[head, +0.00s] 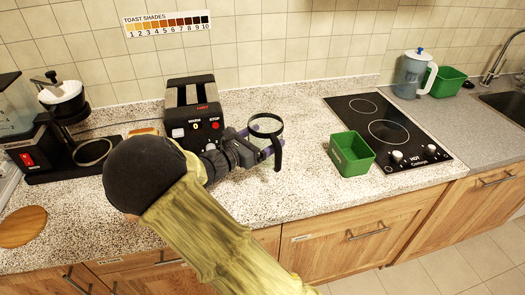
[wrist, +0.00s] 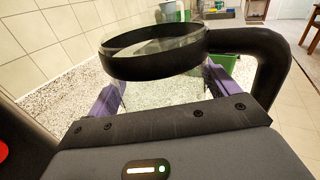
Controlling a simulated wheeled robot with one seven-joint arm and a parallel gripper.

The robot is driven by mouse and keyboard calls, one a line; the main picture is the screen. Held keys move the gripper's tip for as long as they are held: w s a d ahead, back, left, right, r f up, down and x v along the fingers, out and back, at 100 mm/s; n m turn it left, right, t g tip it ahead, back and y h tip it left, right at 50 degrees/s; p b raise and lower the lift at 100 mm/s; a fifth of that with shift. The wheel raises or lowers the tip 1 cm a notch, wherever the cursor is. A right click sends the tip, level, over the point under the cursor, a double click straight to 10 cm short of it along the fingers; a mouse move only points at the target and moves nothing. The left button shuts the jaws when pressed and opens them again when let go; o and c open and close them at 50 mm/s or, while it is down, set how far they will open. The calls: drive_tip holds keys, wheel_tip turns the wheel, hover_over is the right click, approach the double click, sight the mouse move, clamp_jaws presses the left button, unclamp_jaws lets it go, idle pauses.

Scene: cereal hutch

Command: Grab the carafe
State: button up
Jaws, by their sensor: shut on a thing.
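The carafe (head: 267,126) is clear glass with a black rim and a black handle. It is upright over the counter, right of the toaster. In the wrist view, its black rim (wrist: 152,66) is in front of me, with the handle curving down on the right. My gripper (head: 263,148) is shut on the carafe's glass body. In the wrist view, my purple fingers (wrist: 165,98) are on either side of the glass. I cannot tell whether its base touches the counter; my gripper hides part of its lower body.
A toaster (head: 194,112) stands close behind my gripper. A coffee machine (head: 70,135) and a wooden board (head: 22,226) are at left. A green bin (head: 352,155) stands right of the carafe, beside the cooktop (head: 390,130). A pitcher (head: 411,74) and another green bin (head: 449,82) are farther right.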

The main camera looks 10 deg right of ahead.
wheel_tip(320, 180, up, 2)
drive_tip(key=shift+r, duration=0.2)
